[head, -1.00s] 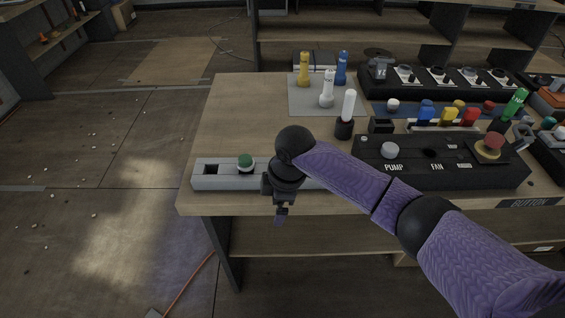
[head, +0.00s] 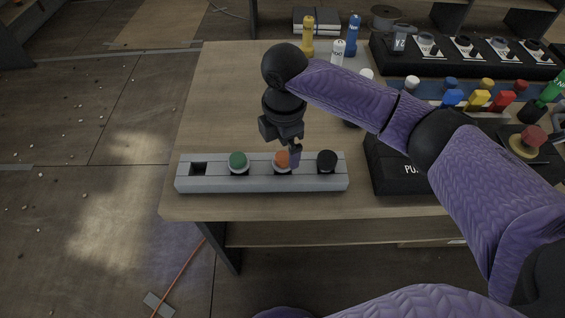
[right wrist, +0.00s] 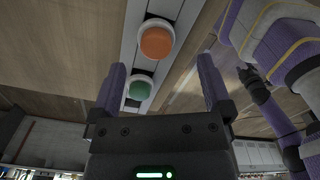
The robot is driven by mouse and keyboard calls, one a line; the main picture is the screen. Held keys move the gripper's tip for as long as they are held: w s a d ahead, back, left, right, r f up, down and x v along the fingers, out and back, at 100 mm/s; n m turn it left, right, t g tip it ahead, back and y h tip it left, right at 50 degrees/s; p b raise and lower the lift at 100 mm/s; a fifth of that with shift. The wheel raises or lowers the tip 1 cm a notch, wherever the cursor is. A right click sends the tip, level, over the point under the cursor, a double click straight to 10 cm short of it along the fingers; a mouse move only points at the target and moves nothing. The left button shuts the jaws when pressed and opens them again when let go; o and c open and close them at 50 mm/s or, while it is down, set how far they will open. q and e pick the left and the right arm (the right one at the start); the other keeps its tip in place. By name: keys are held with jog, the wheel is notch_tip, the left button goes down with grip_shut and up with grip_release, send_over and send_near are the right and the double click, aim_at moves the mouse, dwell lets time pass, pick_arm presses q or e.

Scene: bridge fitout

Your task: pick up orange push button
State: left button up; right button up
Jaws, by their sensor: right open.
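The orange push button (head: 282,160) sits in a grey strip holder (head: 260,183) near the table's front edge, between a green button (head: 238,162) and a black button (head: 327,161). My right gripper (head: 294,158) is over the strip at the orange button and partly covers it in the head view. In the right wrist view the open fingers (right wrist: 158,90) stand apart with nothing between them gripped. There the orange button (right wrist: 156,42) lies beyond the fingertips, and the green button (right wrist: 140,88) shows beside the left finger. My left gripper is not in view.
A black control panel (head: 393,175) stands right of the strip, partly behind my right arm. Yellow (head: 308,35) and blue (head: 353,35) upright pieces stand at the back. The strip's left slot (head: 199,169) is empty. The table's left part is clear.

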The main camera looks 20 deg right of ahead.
aim_at(283, 156)
jog(key=f+b, duration=0.1)
jog(key=f, duration=0.1)
jog(key=f+b, duration=0.1)
jog(key=f, duration=0.1)
jog(key=shift+w+f, duration=0.2)
jog(key=shift+f, duration=0.2)
jog(key=shift+r, duration=0.1)
jog(key=shift+c, duration=1)
jog(key=c, duration=1.1)
jog(key=shift+c, duration=0.2)
notch_tip(283, 156, up, 9)
jog(key=p, duration=0.4)
jog(key=shift+a+r, duration=0.1)
jog(key=shift+r, duration=0.05)
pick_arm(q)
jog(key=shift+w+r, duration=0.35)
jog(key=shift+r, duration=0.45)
pick_arm(e)
jog(key=shift+r, duration=0.4)
